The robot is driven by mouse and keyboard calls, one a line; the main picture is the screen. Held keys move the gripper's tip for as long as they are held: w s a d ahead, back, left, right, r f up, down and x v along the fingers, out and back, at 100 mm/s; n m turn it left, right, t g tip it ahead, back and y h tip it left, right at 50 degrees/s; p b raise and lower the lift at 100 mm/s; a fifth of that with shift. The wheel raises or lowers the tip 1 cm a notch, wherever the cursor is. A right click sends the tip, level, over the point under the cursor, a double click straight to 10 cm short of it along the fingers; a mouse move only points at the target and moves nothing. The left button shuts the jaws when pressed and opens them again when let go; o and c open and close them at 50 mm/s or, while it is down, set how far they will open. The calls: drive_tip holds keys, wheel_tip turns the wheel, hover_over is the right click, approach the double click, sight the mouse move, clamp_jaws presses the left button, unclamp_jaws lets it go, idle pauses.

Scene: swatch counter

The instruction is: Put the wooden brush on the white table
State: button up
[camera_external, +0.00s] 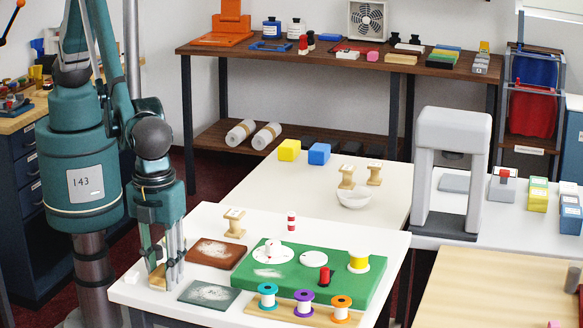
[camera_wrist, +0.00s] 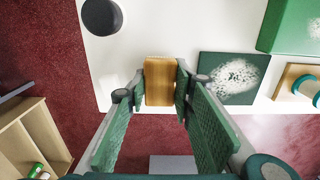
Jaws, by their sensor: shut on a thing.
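The wooden brush (camera_wrist: 160,75) shows as a light wooden block between my fingertips in the wrist view. My gripper (camera_wrist: 161,90) is shut on it, one finger at each side. In the external view the brush (camera_external: 158,279) is at the left front edge of the white table (camera_external: 335,233), below my gripper (camera_external: 166,262). In the wrist view its far part overlaps the white table (camera_wrist: 165,30) and its near end is by the table's edge. I cannot tell whether it touches the tabletop. Its underside is hidden.
A dark green tile with white powder (camera_external: 208,293) and a brown tile (camera_external: 216,253) lie right of my gripper. A green board (camera_external: 340,295) with spools fills the table's middle. A wooden spool (camera_external: 235,224) stands behind. The red floor (camera_wrist: 40,60) lies beyond the table's edge.

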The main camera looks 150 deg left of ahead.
sight(163, 270)
drive_tip(key=shift+f, duration=0.2)
drive_tip(key=o, duration=0.9)
drive_tip(key=shift+r, duration=0.2)
wheel_tip(163, 270, up, 12)
drive_tip(key=shift+p, duration=0.35)
idle(0.3)
